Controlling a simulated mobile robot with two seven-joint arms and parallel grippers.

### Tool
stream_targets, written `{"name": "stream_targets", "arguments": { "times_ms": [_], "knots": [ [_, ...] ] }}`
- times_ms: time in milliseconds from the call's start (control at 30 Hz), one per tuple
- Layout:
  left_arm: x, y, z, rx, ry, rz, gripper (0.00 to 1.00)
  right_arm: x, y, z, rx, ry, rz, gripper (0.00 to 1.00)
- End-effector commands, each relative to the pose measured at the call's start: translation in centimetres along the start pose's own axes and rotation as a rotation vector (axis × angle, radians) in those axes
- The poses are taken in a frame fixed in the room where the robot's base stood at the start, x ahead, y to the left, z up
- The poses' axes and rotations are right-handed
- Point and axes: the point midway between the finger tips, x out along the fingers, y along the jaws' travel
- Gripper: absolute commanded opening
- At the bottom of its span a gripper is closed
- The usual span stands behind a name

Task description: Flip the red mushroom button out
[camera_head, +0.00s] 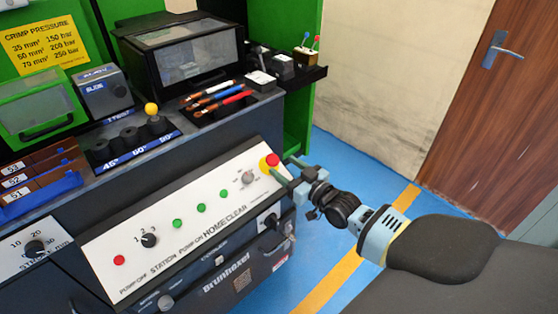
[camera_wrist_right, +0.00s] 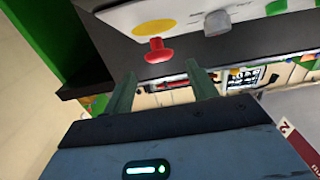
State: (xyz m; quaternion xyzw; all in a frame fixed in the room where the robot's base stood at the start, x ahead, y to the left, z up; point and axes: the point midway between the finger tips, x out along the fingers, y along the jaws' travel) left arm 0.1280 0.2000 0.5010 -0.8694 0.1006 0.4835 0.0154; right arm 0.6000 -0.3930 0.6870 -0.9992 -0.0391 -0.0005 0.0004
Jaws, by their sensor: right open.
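The red mushroom button (camera_head: 272,160) sits on a yellow disc at the upper right end of the white control panel (camera_head: 130,238). In the right wrist view the red button (camera_wrist_right: 158,51) stands out from its yellow disc (camera_wrist_right: 154,27) on a short stem. My right gripper (camera_head: 284,170) is at the panel's right end, close to the button. In the wrist view its two green fingers (camera_wrist_right: 162,88) are apart, with the button just beyond and between their tips. Nothing is between the fingers. I cannot tell from the head view whether a finger touches the button. My left gripper is not in view.
A grey knob (camera_head: 248,178) sits left of the button; it also shows in the wrist view (camera_wrist_right: 217,22). Several green buttons and a black selector (camera_head: 149,240) share the panel. A black shelf (camera_head: 300,76) juts out above. Blue floor (camera_head: 345,165) is free to the right.

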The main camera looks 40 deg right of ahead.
Motion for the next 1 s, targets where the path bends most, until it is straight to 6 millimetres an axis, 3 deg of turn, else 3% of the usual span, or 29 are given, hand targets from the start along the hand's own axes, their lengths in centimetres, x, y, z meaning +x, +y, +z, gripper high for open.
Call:
{"name": "stream_targets", "arguments": {
  "times_ms": [233,833,1000],
  "knots": [
    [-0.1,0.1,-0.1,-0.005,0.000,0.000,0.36,-1.9,0.0,-0.1,-0.001,0.001,0.000,0.57],
    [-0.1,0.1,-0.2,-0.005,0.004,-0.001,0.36,-2.0,0.0,0.0,-0.001,0.000,0.000,0.57],
    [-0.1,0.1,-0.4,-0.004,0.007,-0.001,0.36,-3.9,-1.8,2.6,0.003,-0.061,-0.017,0.57]
  ]
}}
